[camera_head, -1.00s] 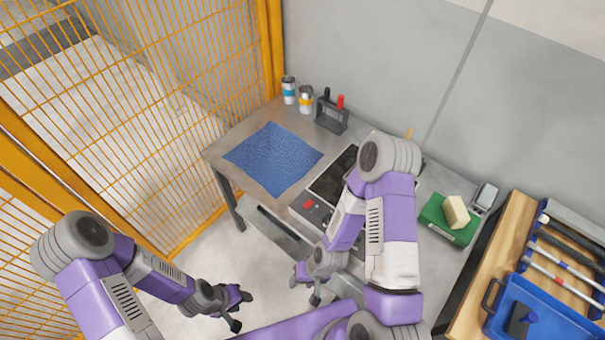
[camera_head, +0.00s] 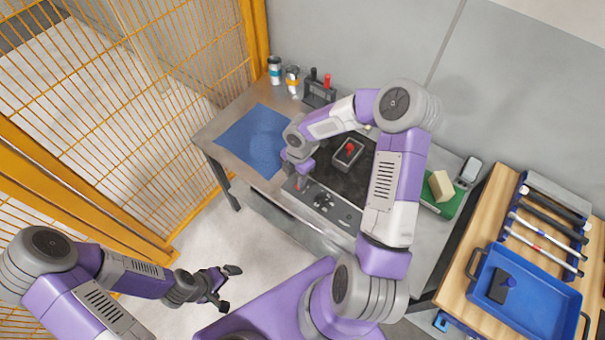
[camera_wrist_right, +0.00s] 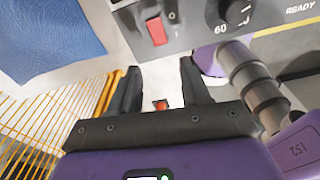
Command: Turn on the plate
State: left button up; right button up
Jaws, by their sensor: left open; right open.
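The plate (camera_head: 342,183) is a dark hot plate on the grey table, partly hidden by my right arm. Its grey front panel (camera_head: 330,207) carries a red rocker switch, clear in the right wrist view (camera_wrist_right: 156,30), and a black knob (camera_wrist_right: 237,12) marked 60. My right gripper (camera_wrist_right: 160,82) is open and empty. It is near the panel's left end, and its fingers appear apart from the switch, which lies above the gap between them in that view. My left gripper (camera_head: 228,287) is open and empty over the floor, away from the table.
A grey block with a red top (camera_head: 347,153) is on the dark plate. A blue cloth (camera_head: 252,138) lies to its left. Cups (camera_head: 292,80) and a holder (camera_head: 319,93) stand behind. A green tray with a sponge (camera_head: 441,186) and a wooden table with a blue bin (camera_head: 540,300) are at right.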

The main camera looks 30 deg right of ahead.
jog(key=d, duration=0.1)
jog(key=d+r+n, duration=0.1)
jog(key=w+d+h, duration=0.1)
jog(key=shift+d+r, duration=0.15)
jog(key=shift+r, duration=0.1)
notch_tip(320, 180, down, 7)
jog(key=shift+f+b, duration=0.1)
jog(key=shift+b, duration=0.45)
